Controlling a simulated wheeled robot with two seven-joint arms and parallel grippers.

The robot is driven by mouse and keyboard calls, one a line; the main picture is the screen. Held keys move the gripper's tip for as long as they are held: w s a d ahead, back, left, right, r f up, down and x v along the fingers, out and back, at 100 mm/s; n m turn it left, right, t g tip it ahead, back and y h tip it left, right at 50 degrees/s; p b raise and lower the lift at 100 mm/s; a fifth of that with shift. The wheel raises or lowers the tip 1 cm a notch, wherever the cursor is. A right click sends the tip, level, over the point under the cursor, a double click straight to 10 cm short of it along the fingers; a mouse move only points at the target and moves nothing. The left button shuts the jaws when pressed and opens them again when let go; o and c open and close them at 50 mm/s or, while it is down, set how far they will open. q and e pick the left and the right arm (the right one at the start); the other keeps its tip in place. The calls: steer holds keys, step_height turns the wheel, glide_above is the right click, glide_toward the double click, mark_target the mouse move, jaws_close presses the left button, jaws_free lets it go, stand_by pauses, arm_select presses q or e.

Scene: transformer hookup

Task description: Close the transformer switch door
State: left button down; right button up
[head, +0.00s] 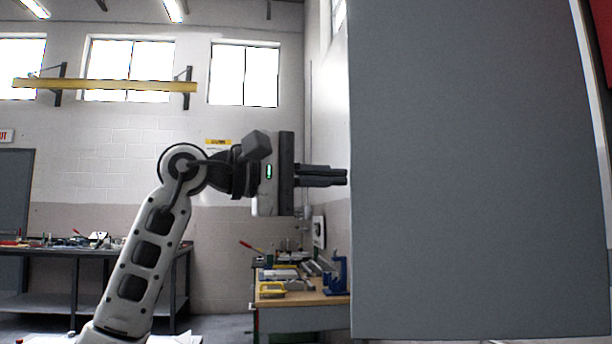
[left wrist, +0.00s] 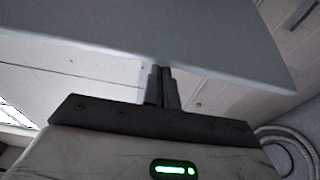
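The grey switch door (head: 470,170) is a large flat panel filling the right half of the head view, its left edge upright. In the left wrist view the grey panel (left wrist: 150,30) spans the top. My left gripper (head: 345,176) comes in from the left, with its fingers level and close together, at the door's left edge. In the left wrist view the left gripper's fingers (left wrist: 160,72) are side by side and overlap the panel's lower edge. I cannot tell whether they touch it. Nothing shows between them. My right gripper is out of view.
A workbench (head: 300,298) with tools stands behind, left of the door's lower edge. A dark table (head: 75,256) with items stands at the far left. A yellow beam (head: 105,86) is on the back wall. A red surface (head: 602,35) shows at the top right.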

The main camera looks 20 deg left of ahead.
arm_select(q)
steer(key=shift+s+d, duration=0.7)
steer(key=shift+s, duration=0.35)
steer(key=shift+f, duration=0.1)
steer(key=shift+s, duration=0.1)
steer(key=shift+s+d, duration=0.15)
steer(key=shift+s+d, duration=0.1)
steer(key=shift+s, duration=0.15)
